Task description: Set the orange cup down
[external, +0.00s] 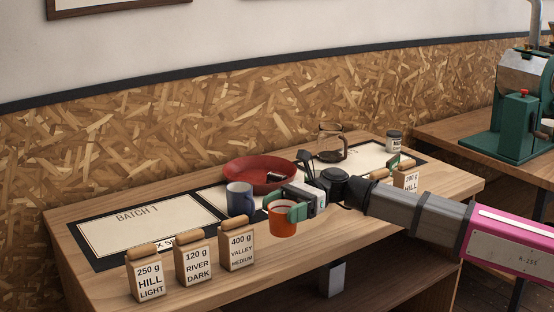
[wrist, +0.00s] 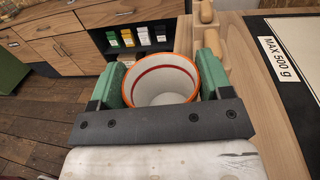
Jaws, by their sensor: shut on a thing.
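The orange cup (external: 283,224) is upright in my gripper (external: 286,209), near the front edge of the wooden table. The green fingers are shut on opposite sides of the cup. The wrist view shows the cup (wrist: 160,84) from above between the fingers of my gripper (wrist: 162,76), with a white, empty inside and a red ring. In that view the cup's far side overlaps the floor and a cabinet beyond the table edge. I cannot tell whether its base touches the table.
A blue mug (external: 240,198) stands just left of the cup, with a red dish (external: 246,178) behind. Several labelled bags, such as the Valley one (external: 238,250), line the front left. A glass carafe (external: 331,144) and a jar (external: 393,142) stand farther back. The Batch 1 mat (external: 145,227) looks mostly clear.

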